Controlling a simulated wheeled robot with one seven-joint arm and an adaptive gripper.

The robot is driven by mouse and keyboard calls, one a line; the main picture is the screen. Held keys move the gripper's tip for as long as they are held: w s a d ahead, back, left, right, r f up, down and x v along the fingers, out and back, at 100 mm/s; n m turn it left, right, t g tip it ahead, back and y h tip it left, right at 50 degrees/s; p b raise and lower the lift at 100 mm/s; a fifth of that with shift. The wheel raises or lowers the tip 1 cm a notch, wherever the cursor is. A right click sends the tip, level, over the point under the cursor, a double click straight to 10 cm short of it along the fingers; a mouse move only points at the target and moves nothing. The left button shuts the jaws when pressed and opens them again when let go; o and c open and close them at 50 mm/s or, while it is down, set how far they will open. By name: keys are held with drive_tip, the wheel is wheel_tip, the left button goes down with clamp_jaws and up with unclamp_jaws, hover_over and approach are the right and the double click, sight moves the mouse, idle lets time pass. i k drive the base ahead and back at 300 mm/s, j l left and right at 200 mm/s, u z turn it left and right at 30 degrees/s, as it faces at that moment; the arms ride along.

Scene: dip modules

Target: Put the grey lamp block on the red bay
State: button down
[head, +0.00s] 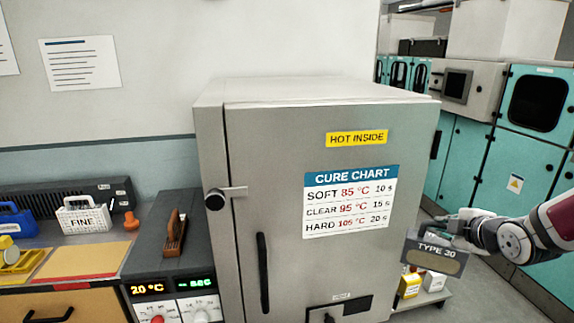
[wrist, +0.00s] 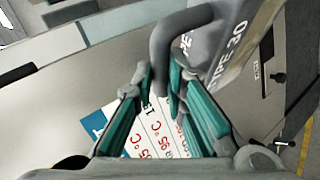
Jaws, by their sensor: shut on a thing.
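A dark grey block marked TYPE 30 (head: 436,258) hangs in the air at the right of the head view, in front of the oven's right side. No other lamp block is clear. I cannot surely make out a red bay; a small red strip (head: 72,286) shows at the front edge of the left counter, by a tan panel (head: 88,260).
A large grey oven (head: 270,180) with a cure chart (head: 350,200) stands between the block and the left counter. Small boxes (head: 410,285) sit low at right.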

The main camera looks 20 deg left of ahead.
sight(86, 259)
drive_tip(key=k+j, duration=0.15)
drive_tip(key=j, duration=0.2)
drive_tip(key=k+j, duration=0.15)
drive_tip(key=j, duration=0.2)
drive_tip(key=k+j, duration=0.15)
drive_tip(key=j, duration=0.25)
drive_tip(key=k+j+u, duration=0.1)
drive_tip(key=j, duration=0.75)
drive_tip(key=i+j+u, duration=0.15)
drive_tip(key=j, duration=0.85)
drive_tip(key=i+j+u, duration=0.15)
drive_tip(key=j, duration=0.35)
